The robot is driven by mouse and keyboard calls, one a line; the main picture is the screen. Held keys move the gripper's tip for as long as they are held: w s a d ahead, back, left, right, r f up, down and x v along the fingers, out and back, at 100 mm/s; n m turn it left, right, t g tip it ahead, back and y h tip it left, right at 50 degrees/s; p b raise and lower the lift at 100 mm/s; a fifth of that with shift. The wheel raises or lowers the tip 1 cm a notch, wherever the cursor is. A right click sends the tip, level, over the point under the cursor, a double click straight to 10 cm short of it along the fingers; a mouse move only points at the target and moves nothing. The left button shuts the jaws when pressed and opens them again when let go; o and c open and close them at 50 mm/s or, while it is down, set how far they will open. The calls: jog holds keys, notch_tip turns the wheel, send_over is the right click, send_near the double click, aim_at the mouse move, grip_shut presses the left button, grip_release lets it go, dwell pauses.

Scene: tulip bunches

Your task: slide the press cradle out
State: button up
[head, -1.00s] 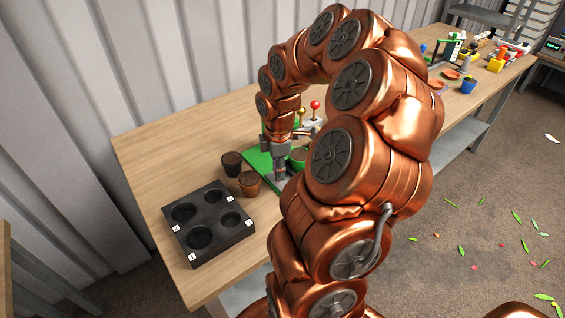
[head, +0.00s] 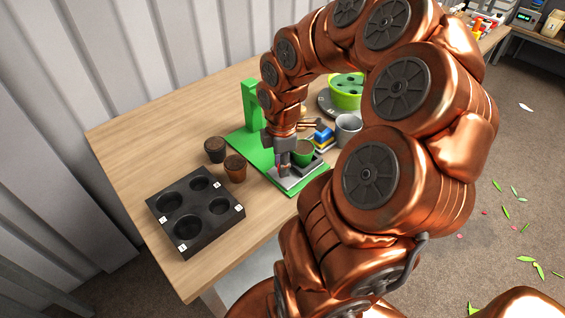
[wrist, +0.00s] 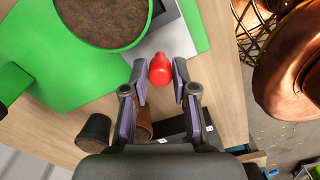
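The press has a green base and post (head: 252,105) on the table. Its grey cradle (head: 287,180) sits at the front of the base and bears a green pot (head: 302,153) filled with brown soil. In the wrist view the cradle (wrist: 165,42) is a pale plate under the soil-filled pot (wrist: 105,18). A red knob (wrist: 160,71) stands at the cradle's near edge. My gripper (wrist: 160,68) has its fingers apart, one on each side of the knob, with gaps showing. In the head view my gripper (head: 284,165) is low over the cradle, and the knob is hidden.
A black tray with round wells (head: 195,212) lies at front left. Two brown pots (head: 215,150) (head: 235,168) stand between tray and press. A grey cup (head: 348,129), colored blocks (head: 323,138) and a green holder (head: 346,90) are to the right.

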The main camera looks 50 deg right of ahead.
jog(key=o, duration=0.3)
jog(key=shift+o, duration=0.2)
notch_tip(320, 180, up, 12)
dwell(0.6)
dwell(0.5)
jog(key=s+a+m+g+p, duration=0.1)
jog(key=s+a+m+p, duration=0.2)
jog(key=s+a+m, duration=0.3)
jog(key=s+a+m+p, duration=0.3)
jog(key=s+a+m, duration=0.3)
jog(key=a, duration=0.9)
jog(key=shift+s+a+r+g, duration=0.2)
jog(key=shift+s+r+g, duration=0.2)
jog(key=shift+s, duration=0.45)
